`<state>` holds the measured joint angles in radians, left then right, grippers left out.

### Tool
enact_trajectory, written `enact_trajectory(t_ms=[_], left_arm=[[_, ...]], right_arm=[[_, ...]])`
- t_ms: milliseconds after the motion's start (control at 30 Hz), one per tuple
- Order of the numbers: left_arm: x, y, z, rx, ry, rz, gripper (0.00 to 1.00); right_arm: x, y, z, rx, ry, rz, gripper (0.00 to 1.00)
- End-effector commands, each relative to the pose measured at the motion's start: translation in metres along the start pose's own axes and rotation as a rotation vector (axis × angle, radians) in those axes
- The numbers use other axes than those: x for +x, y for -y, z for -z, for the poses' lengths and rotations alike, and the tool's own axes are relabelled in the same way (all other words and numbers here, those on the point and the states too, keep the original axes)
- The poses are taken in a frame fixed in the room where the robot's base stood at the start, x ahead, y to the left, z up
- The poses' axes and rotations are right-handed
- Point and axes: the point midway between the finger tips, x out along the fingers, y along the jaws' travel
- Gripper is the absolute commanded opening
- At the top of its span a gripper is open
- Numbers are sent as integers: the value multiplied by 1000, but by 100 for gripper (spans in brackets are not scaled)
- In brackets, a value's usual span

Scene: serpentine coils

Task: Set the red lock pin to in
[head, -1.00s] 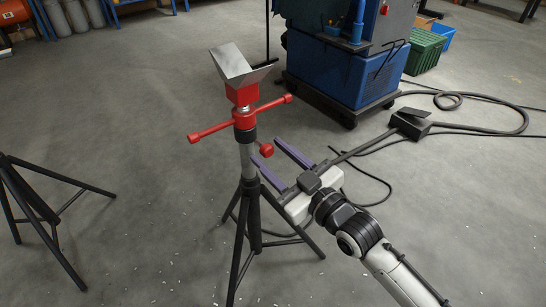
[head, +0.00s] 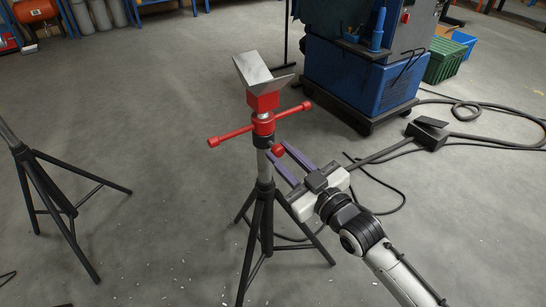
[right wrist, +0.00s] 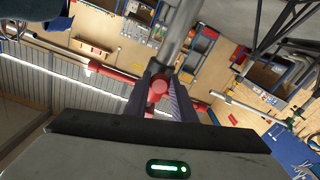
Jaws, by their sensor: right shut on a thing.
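The red lock pin (head: 278,150) is a round red knob on the side of the pipe stand (head: 263,170), just below its red handle collar. It also shows in the right wrist view (right wrist: 158,88), between the two fingers. My right gripper (head: 277,148) reaches in from the lower right, its purple fingers shut on the knob beside the stand's post. How far the pin sits in the post cannot be told. The stand is upright on black tripod legs, with a V-shaped metal head (head: 264,74) on top. My left gripper is not in view.
The red cross handles (head: 230,137) stick out just above my right fingers. A blue machine (head: 360,80) on a dark wheeled base stands behind right. Cables and a foot pedal (head: 427,134) lie on the floor. Another tripod (head: 50,190) stands at left; the floor between is open.

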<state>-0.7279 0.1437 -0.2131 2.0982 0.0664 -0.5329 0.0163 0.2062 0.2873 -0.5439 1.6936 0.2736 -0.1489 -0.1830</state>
Motion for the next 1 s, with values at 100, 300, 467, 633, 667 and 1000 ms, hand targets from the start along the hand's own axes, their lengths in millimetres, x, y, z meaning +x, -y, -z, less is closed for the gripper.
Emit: enact_trajectory(t_ms=[100, 300, 467, 633, 667, 1000], left_arm=[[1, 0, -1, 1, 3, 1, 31], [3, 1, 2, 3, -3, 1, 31], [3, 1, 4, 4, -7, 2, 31], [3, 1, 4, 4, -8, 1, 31], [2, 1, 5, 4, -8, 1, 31], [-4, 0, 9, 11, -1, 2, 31]], right_arm=[[1, -1, 1, 2, -1, -3, 0], [2, 0, 2, 2, -2, -2, 33], [1, 0, 1, 1, -2, -2, 42], [1, 0, 1, 1, -1, -2, 42], [0, 0, 1, 1, -1, -2, 42], [-53, 0, 1, 0, 2, -1, 42]])
